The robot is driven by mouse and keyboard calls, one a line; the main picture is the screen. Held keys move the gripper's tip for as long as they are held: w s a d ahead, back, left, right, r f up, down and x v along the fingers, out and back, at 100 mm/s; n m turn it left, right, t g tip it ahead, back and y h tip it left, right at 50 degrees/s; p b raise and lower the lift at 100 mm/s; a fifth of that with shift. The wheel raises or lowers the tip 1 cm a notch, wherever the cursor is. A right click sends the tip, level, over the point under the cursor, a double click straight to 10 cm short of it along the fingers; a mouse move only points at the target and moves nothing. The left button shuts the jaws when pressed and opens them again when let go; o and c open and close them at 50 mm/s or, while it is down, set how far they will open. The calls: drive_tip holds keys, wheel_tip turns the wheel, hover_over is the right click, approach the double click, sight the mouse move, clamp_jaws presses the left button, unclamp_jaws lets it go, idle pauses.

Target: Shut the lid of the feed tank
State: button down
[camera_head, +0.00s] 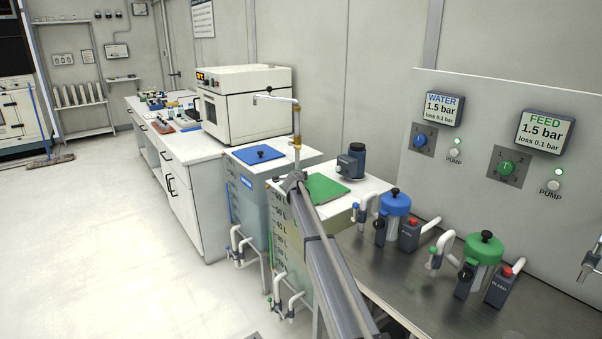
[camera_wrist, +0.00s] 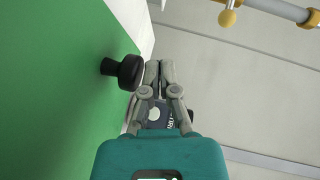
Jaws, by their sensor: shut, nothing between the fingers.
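The feed tank (camera_head: 290,235) stands in the middle of the head view, with litre marks on its front. Its green lid (camera_head: 327,188) appears to lie flat on the white top; I cannot tell whether it is fully seated. In the wrist view the green lid (camera_wrist: 50,90) fills the left side, with its black knob (camera_wrist: 130,72) standing out from it. My gripper (camera_wrist: 160,68) is shut and empty, its fingertips just beside the knob's right side; contact is unclear. In the head view my arm covers part of the lid and hides the knob.
The blue-lidded tank (camera_head: 262,154) stands just behind. A tap pipe (camera_head: 297,118) rises near both tanks. A dark blue pump-like device (camera_head: 353,162) stands on the white top right of the green lid. Blue (camera_head: 396,204) and green (camera_head: 485,247) capped pots stand to the right.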

drive_tip(key=shift+f, duration=0.1)
idle(0.4)
wheel_tip(320, 180, up, 5)
drive_tip(key=p, duration=0.4)
drive_tip(key=shift+d+f, duration=0.1)
drive_tip(key=shift+f, duration=0.1)
drive_tip(key=s+a+r+p, duration=0.4)
drive_tip(key=a+r+p, duration=0.1)
drive_tip(key=r+p, duration=0.1)
drive_tip(key=shift+s+r+p, duration=0.3)
drive_tip(key=shift+s+p, duration=0.05)
drive_tip(key=shift+p, duration=0.25)
